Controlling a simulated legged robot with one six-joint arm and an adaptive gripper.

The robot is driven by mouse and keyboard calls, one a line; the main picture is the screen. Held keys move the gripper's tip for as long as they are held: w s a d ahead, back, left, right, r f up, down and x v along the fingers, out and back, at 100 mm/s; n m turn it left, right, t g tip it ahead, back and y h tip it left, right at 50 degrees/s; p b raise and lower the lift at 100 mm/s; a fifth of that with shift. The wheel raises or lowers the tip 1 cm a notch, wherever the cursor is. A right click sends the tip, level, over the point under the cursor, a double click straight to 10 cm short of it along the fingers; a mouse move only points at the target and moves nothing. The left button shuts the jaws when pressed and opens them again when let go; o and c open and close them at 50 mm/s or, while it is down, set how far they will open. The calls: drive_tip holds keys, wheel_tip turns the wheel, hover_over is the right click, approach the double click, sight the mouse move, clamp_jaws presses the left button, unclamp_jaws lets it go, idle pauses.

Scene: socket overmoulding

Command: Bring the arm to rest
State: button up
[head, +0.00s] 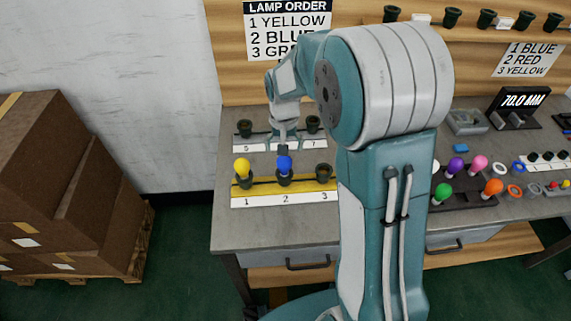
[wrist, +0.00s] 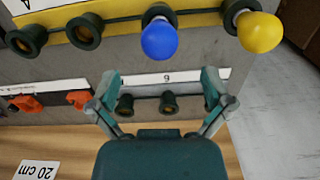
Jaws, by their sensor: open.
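My gripper (head: 284,142) hangs over the bench behind the blue lamp. In the wrist view my gripper (wrist: 160,82) is open, its two fingers wide apart with nothing between the tips. The yellow lamp (head: 242,169) stands in socket 1 and the blue lamp (head: 284,164) in socket 2 of the yellow-striped front row. Socket 3 (head: 323,170) is empty. The wrist view also shows the blue lamp (wrist: 159,40) and the yellow lamp (wrist: 260,32) beyond the fingertips, apart from them. My arm hides part of the bench in the head view.
A back row of empty dark sockets (head: 245,129) sits near my gripper. Right of my arm are loose coloured lamps (head: 443,192), rings (head: 514,191) and a 70.0 MM display (head: 523,99). A lamp order sign (head: 288,27) hangs behind. Boxes (head: 60,190) stand left.

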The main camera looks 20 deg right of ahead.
wheel_tip(320, 180, up, 7)
drive_tip(key=shift+f, duration=0.2)
drive_tip(key=s+r+n+t, duration=0.1)
drive_tip(key=s+r, duration=0.4)
drive_tip(key=s, duration=0.6)
drive_tip(key=s+r+n+t, duration=0.1)
drive_tip(key=s+r+t, duration=0.3)
drive_tip(key=s, duration=0.8)
drive_tip(key=shift+r+n+t, duration=0.3)
drive_tip(key=shift+r+n, duration=0.1)
drive_tip(key=shift+r, duration=0.1)
